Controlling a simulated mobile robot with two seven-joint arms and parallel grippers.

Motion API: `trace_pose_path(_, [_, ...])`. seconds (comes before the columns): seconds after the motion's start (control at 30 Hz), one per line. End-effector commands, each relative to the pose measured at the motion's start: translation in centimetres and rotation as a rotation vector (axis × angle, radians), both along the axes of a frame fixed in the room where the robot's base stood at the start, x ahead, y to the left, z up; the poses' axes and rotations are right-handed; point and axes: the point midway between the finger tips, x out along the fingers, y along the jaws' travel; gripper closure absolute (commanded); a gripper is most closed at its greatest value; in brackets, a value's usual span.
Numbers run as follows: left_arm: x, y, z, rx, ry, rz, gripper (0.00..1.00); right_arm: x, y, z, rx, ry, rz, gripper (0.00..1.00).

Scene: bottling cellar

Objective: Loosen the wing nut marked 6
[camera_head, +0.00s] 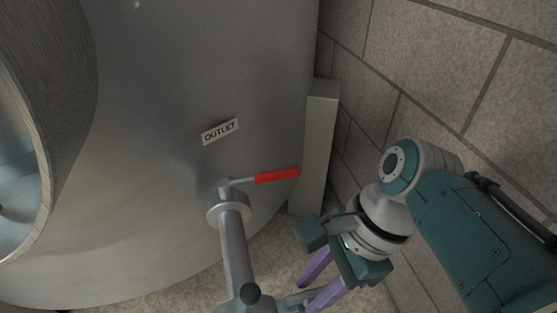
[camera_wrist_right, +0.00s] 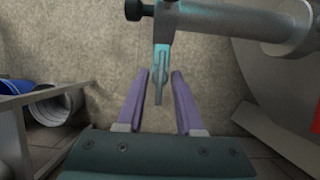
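No wing nut with a readable 6 shows in either view. My right gripper (camera_head: 307,296) has its purple fingers apart, beside the lower end of the outlet pipe (camera_head: 235,250). In the right wrist view the open fingers (camera_wrist_right: 159,73) stand on either side of a narrow grey metal piece (camera_wrist_right: 160,82) that hangs from the pipe fitting. Gaps show between this piece and both fingers. I cannot tell whether it is a wing nut. My left gripper is out of view.
A large steel tank (camera_head: 150,170) with an OUTLET label (camera_head: 220,131) fills the left. A red-handled lever (camera_head: 278,175) sits on its outlet. A block wall (camera_head: 440,60) and grey post (camera_head: 318,145) are close on the right. A rack (camera_wrist_right: 20,105) stands left in the wrist view.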

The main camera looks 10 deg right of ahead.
Motion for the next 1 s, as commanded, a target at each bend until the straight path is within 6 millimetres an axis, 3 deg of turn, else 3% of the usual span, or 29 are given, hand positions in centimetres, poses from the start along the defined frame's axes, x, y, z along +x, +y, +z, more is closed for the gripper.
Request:
trace_pose_path(0.03, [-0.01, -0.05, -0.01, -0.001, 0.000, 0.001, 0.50, 0.00, -0.02, -0.01, 0.000, 0.000, 0.000, 0.71])
trace_pose_path(0.3, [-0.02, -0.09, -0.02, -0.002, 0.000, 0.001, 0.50, -0.01, -0.03, -0.01, 0.000, 0.000, 0.000, 1.00])
trace_pose_path(0.77, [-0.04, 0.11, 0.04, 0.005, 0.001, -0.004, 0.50, 0.02, -0.06, 0.03, -0.001, 0.000, 0.015, 1.00])
trace_pose_path(1.0, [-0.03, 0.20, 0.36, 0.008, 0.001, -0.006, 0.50, 0.12, -0.06, 0.08, -0.002, 0.001, 0.114, 1.00])
